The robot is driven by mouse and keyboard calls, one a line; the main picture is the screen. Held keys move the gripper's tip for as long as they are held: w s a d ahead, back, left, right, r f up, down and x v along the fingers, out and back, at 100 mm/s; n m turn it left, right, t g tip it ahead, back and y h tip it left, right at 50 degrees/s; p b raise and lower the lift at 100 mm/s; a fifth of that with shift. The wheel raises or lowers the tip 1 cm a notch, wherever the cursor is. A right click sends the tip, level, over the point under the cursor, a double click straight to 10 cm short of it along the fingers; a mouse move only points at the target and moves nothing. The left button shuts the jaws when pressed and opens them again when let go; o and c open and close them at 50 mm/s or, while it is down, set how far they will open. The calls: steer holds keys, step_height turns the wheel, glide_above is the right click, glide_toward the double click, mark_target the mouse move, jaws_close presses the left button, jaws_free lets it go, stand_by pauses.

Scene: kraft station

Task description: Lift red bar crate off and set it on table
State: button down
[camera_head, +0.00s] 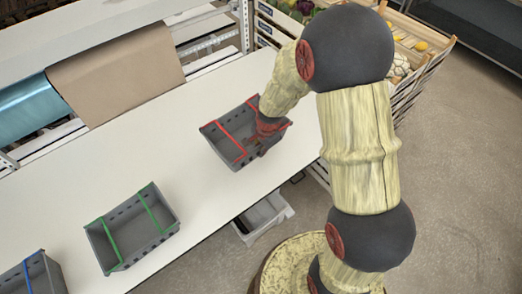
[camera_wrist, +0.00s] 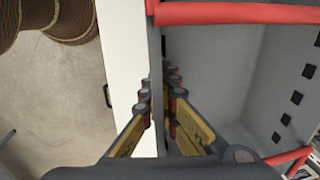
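The red bar crate (camera_head: 212,143) is a grey open box with red bars across its top. In the head view it is over the white table (camera_head: 182,120), near the front edge; I cannot tell whether it rests there or hangs slightly above. My gripper (camera_head: 262,138) is at its right wall, partly hidden by my wrist. In the wrist view my gripper (camera_wrist: 160,82) has one finger on each side of the crate wall (camera_wrist: 155,50), with the tips closed against it. A red bar (camera_wrist: 235,13) crosses above. The crate's inside looks empty where visible.
A green-bar crate (camera_head: 106,245) and a blue-bar crate (camera_head: 30,277) stand farther left on the table. A grey bin (camera_head: 262,220) is below the front edge. Produce crates (camera_head: 425,70) stand at the back right. Table between the red and green crates is clear.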

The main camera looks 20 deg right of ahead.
steer(key=shift+f+b, duration=4.2)
steer(key=shift+f, duration=1.25)
steer(key=shift+f, duration=0.45)
steer(key=c, duration=2)
jaws_free()
steer(key=shift+o, duration=0.2)
steer(key=shift+r, duration=0.4)
step_height(320, 180, up, 11)
steer(key=s, duration=0.2)
steer(key=shift+d, duration=0.35)
steer(key=shift+w, duration=0.1)
